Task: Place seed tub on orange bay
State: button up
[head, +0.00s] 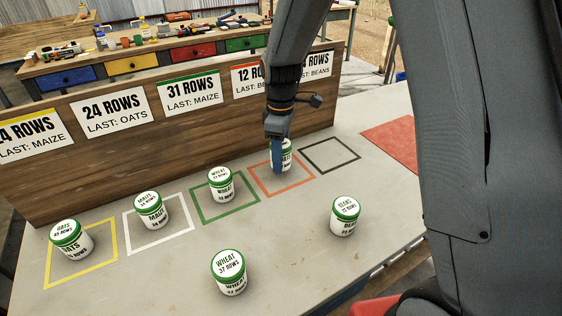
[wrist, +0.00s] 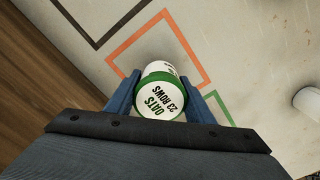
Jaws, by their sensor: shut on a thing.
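My gripper (head: 278,162) is shut on a white seed tub (head: 289,154) with a green-edged lid. In the wrist view the tub's lid (wrist: 166,100) reads "OATS 23 ROWS", and the blue fingers (wrist: 168,97) flank it. The orange bay (head: 292,189) is a square outline on the grey table. The tub is over the back part of this bay in the head view. In the wrist view it overlaps the orange outline (wrist: 140,31) toward the green-bay side. I cannot tell whether its base touches the table.
The black bay (head: 329,171) is empty. Wheat (head: 228,273) and beans (head: 345,217) tubs stand in front. A signboard (head: 188,127) runs behind.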

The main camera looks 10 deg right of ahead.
jog(key=shift+f, duration=1.35)
jog(key=shift+f, duration=0.1)
jog(key=o, duration=1.2)
jog(key=shift+c, duration=0.2)
notch_tip(320, 180, up, 12)
jog(key=shift+r+b, duration=0.1)
jog(key=shift+b, duration=1)
